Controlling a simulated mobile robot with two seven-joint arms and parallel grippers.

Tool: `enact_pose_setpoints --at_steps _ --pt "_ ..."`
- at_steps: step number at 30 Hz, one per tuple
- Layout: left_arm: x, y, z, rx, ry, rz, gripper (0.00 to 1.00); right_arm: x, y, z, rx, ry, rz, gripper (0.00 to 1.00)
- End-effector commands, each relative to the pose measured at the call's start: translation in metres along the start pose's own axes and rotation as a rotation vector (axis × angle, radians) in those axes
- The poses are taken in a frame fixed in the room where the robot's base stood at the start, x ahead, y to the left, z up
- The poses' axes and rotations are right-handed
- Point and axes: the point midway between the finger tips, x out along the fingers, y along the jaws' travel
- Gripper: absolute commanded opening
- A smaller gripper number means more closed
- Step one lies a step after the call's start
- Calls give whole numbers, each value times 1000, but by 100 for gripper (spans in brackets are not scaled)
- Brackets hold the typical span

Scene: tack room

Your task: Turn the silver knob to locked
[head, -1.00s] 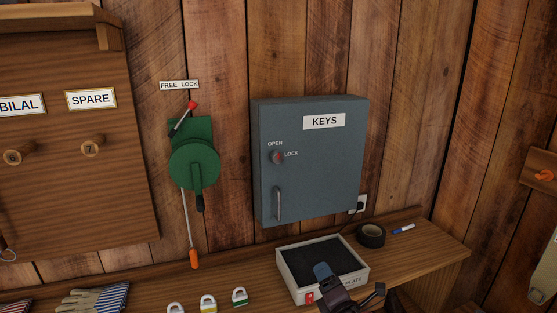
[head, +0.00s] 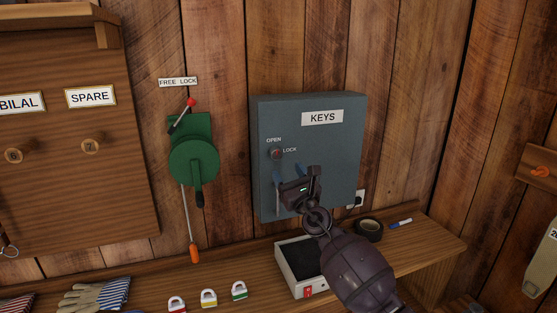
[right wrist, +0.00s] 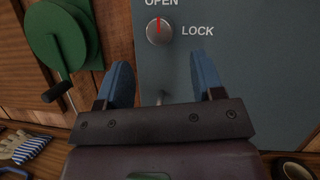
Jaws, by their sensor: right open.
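The silver knob (head: 276,154) is on the upper left of the grey key cabinet's door (head: 340,150). In the right wrist view the round knob (right wrist: 160,31) has a red pointer line that stands upright, toward the word OPEN; LOCK is printed to its right. My right gripper (head: 296,173) is in front of the cabinet door, just below the knob and apart from it. In the right wrist view its blue fingers (right wrist: 162,72) are spread with nothing between them, and the knob shows beyond and above the gap. My left gripper is not in view.
A door handle (right wrist: 162,97) shows below the knob, partly hidden by my gripper. A green crank device (head: 194,160) hangs left of the cabinet.

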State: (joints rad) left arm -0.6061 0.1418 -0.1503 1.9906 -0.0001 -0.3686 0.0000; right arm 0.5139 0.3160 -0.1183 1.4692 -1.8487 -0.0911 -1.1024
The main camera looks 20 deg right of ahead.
Motion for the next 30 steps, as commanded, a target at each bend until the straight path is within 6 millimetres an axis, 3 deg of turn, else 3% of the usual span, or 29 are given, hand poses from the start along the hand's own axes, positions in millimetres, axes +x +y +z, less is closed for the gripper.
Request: enact_pose_setpoints --at_steps 6,13,27,30 --pt "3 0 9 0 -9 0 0 33 0 -1 2 0 0 62" --pt "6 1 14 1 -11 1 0 56 0 -2 2 1 0 62" --pt "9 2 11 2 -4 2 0 66 0 0 3 1 0 62" --pt "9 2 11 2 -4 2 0 66 0 0 3 1 0 49"
